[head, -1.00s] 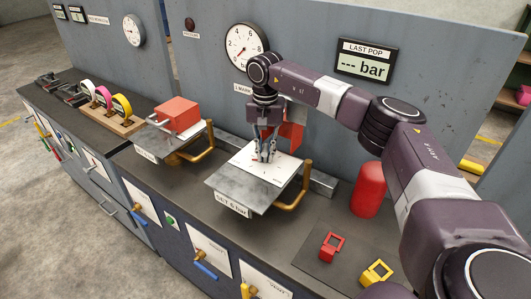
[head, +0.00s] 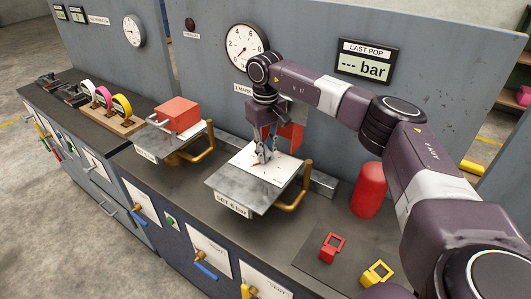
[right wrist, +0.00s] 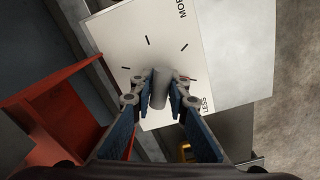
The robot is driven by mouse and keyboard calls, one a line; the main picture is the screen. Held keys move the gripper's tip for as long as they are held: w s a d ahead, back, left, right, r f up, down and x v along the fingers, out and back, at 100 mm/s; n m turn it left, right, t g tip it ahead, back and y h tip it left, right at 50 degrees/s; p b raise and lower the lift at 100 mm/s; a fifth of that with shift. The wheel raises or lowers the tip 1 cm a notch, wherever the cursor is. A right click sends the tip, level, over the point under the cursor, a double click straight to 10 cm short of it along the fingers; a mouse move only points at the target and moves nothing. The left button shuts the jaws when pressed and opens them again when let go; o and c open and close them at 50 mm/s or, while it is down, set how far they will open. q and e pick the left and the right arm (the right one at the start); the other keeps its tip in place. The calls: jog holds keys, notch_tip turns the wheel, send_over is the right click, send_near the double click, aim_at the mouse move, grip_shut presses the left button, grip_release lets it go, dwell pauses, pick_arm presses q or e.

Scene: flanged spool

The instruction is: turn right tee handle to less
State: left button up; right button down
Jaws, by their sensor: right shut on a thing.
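The right tee handle (right wrist: 159,88) shows in the right wrist view as a grey bar between my fingertips. In the head view the white plate (head: 282,170) lies on a grey metal block marked "SET 6 bar" (head: 232,206). My right gripper (head: 264,158) points down at the plate and is shut on the handle, which its fingers mostly hide there. In the right wrist view the gripper (right wrist: 160,90) has a finger on each side. My left gripper is not in view.
A red flap (head: 293,136) stands behind the gripper. A brass bent pipe (head: 297,190) is right of the block, with a red cylinder (head: 368,190) beyond. A similar unit with a red box (head: 179,114) is at left. A gauge (head: 246,46) hangs behind.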

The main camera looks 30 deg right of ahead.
aim_at(266, 147)
jog(key=shift+n, duration=0.3)
jog(key=c, duration=1.8)
grip_release()
jog(key=shift+c, duration=0.2)
jog(key=shift+r, duration=0.1)
notch_tip(266, 147, up, 12)
jog(key=shift+f, duration=0.2)
